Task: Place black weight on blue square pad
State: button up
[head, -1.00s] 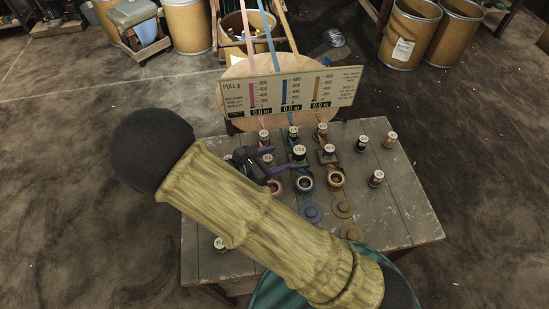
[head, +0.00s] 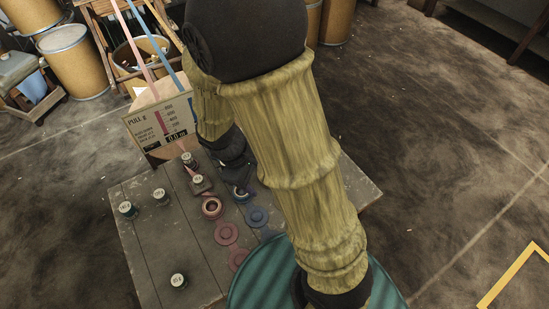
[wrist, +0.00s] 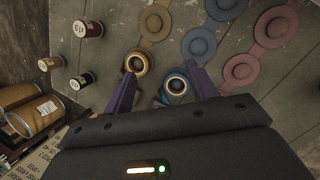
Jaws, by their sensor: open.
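A small dark weight that looks black (wrist: 82,80) stands upright on the table in the wrist view, left of my gripper and apart from it. My gripper (wrist: 160,69) is open, its purple fingers spread above the table with nothing held. A tan ring (wrist: 138,62) and a blue ring (wrist: 178,85) show between and below the fingers. In the head view, my arm covers the right part of the table, including the black weight. The blue square pad cannot be made out in either current view; my arm and gripper cover that area.
A red weight (wrist: 86,28) and a brown weight (wrist: 50,63) stand near the black one. The pull gauge board (head: 160,122) rises behind. Flat round discs (head: 256,216) lie in front of the rings.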

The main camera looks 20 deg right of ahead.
jog(key=s+d+r+m+t+y, duration=0.1)
jog(key=d+r+m+t+y, duration=0.2)
jog(key=r+m, duration=0.3)
jog(key=d+m, duration=0.1)
jog(key=m, duration=0.2)
jog(key=shift+d+r+m+y, duration=0.2)
jog(key=shift+d+m+y, duration=0.1)
jog(key=shift+d, duration=0.05)
jog(key=shift+s+r, duration=0.1)
jog(key=shift+s, duration=0.05)
jog(key=w+p+v, duration=0.2)
jog(key=p+v, duration=0.7)
jog(key=p, duration=0.1)
jog(key=shift+r, duration=0.55)
